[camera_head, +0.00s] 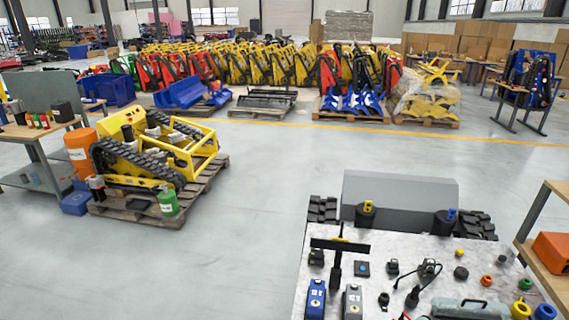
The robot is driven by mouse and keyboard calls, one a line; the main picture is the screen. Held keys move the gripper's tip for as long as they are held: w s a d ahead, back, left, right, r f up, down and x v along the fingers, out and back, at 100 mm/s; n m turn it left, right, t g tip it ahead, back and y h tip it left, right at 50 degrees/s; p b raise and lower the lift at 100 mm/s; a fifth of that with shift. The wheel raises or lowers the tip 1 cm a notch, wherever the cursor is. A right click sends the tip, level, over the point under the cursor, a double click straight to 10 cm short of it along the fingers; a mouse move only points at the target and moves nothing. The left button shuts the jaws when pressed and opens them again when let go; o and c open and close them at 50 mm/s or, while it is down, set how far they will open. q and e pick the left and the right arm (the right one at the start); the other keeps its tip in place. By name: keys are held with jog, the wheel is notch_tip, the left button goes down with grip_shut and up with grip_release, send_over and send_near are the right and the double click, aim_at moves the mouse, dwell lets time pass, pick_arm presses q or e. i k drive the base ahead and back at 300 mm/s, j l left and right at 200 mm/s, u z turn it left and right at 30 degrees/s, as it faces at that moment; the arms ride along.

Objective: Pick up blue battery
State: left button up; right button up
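A blue battery (316,299), a blue block with a lighter label-like patch, stands at the front left of the pale speckled worktop (292,312). Its lower end is cut off by the frame's bottom edge. A similar grey block (352,303) stands just to its right, with a narrow gap between them. A black T-shaped object (337,262) rises behind these two blocks. Neither of my grippers is in view, and nothing is seen touching the blue battery.
Several small black, orange and green parts lie across the worktop, with a grey case (470,308) at front. A grey box (400,190) between black tracks stands behind. A wooden shelf (545,262) is at right. A yellow tracked carrier (135,160) sits on a pallet; floor between is clear.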

aim_at(317, 290)
jog(key=i+u, duration=0.1)
jog(key=u, duration=0.6)
jog(key=i, duration=3.05)
jog(key=i+z, duration=0.35)
jog(key=i+j+z, duration=0.15)
jog(key=z, duration=0.2)
jog(key=i+j+z, duration=0.35)
jog(key=k+l+z, duration=0.1)
jog(key=z, duration=3.6)
